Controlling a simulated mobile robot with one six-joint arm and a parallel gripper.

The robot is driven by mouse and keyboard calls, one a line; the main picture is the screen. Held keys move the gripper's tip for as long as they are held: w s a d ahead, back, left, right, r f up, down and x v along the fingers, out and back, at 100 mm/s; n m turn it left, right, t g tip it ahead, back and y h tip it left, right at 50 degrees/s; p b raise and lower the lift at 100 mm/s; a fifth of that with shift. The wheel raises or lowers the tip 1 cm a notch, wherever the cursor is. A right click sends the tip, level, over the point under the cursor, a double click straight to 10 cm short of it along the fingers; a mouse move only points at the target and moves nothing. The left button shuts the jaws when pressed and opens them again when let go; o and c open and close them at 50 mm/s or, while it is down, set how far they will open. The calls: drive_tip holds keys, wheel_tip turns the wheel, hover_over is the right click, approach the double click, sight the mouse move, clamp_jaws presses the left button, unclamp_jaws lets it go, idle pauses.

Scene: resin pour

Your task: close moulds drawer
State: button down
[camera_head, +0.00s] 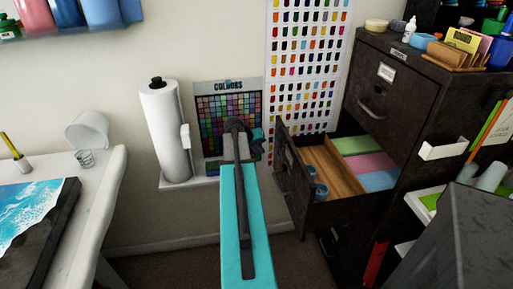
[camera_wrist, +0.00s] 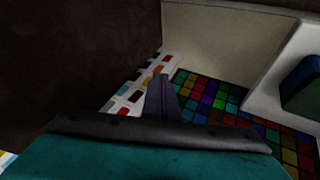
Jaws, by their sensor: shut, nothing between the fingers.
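A dark metal cabinet (camera_head: 378,68) stands at the right in the head view. Its middle drawer (camera_head: 292,172) is pulled well open towards the left. Inside are wooden strips (camera_head: 333,165), green, pink and blue blocks (camera_head: 368,162) and small blue pots by the front. The label on it is too small to read, so I cannot confirm it is the moulds drawer. My gripper (camera_head: 256,140) is shut and empty, just left of the open drawer's front, seemingly not touching it. In the wrist view my gripper (camera_wrist: 161,84) points past a dark surface at the left, probably the drawer front.
Colour charts (camera_head: 228,112) hang on the wall behind my gripper. A white paper roll (camera_head: 165,130) stands on a small shelf to the left. A white table (camera_head: 107,170) with a blue picture is at far left. Small pots and bottles stand on the cabinet top.

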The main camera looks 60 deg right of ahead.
drive_tip(key=shift+s+d+f+p, duration=0.15)
drive_tip(key=shift+s+d+p, duration=0.1)
drive_tip(key=shift+s+d, duration=0.55)
drive_tip(key=shift+s+d+f+p, duration=0.15)
drive_tip(key=shift+s+d+p, duration=0.1)
drive_tip(key=shift+s+d, duration=0.5)
